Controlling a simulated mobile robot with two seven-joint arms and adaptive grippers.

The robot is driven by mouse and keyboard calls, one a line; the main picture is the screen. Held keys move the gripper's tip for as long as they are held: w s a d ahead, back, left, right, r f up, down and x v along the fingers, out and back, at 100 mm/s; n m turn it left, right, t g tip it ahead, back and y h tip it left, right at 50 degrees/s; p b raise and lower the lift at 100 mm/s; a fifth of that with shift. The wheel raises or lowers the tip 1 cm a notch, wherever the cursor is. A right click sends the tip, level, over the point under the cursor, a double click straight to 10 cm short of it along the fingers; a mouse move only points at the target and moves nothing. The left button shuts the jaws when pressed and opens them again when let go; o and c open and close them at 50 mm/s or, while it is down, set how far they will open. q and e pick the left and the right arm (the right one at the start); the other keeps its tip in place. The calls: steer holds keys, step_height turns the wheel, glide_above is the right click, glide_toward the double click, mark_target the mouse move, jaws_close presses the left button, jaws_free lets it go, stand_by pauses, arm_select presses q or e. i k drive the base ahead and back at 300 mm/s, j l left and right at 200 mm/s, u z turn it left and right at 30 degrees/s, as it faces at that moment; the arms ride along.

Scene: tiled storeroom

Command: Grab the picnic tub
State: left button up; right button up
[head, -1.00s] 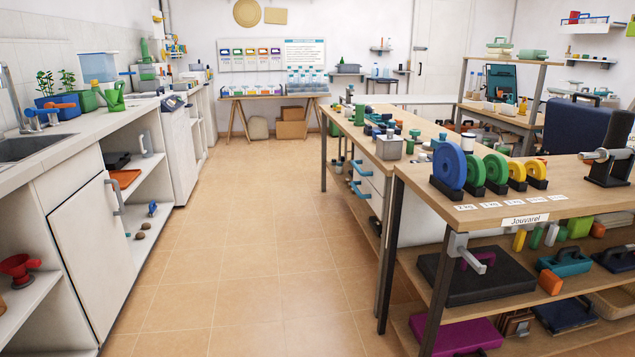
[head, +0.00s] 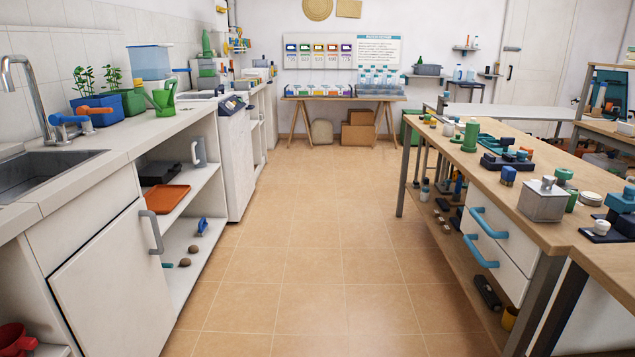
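I cannot tell for sure which thing is the picnic tub. A pale blue see-through tub (head: 149,62) stands upright at the back of the left counter, behind a green watering can (head: 162,98). A blue planter box (head: 99,106) and a green one (head: 131,101) with seedlings stand to its left. A grey lidded pot (head: 428,70) is on a far wall shelf. Neither of my grippers shows in the head view.
A tiled aisle (head: 290,260) runs clear between the left counter (head: 110,144) and the right workbench (head: 490,170). Drawer handles (head: 480,251) stick out from the bench into the aisle. Cardboard boxes (head: 358,132) sit under the far table.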

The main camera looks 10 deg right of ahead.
mark_target(448, 129)
steer(key=i+j+z, duration=0.1)
steer(key=i+z, duration=0.15)
steer(key=i, duration=1.45)
steer(key=i+z, duration=0.15)
steer(key=i, duration=0.4)
steer(key=i+j+z, duration=0.15)
steer(key=i, duration=0.35)
steer(key=i+j+z, duration=0.1)
steer(key=i, duration=0.45)
steer(key=i+j+z, duration=0.15)
steer(key=i+z, duration=0.25)
steer(key=i+j+z, duration=0.2)
steer(key=z, duration=0.2)
steer(key=i+j+z, duration=0.2)
steer(key=z, duration=0.2)
steer(key=i+j+z, duration=0.15)
steer(key=z, duration=0.25)
steer(key=i+j+z, duration=0.1)
steer(key=j+z, duration=0.3)
steer(key=i+j+z, duration=0.1)
steer(key=j+z, duration=0.3)
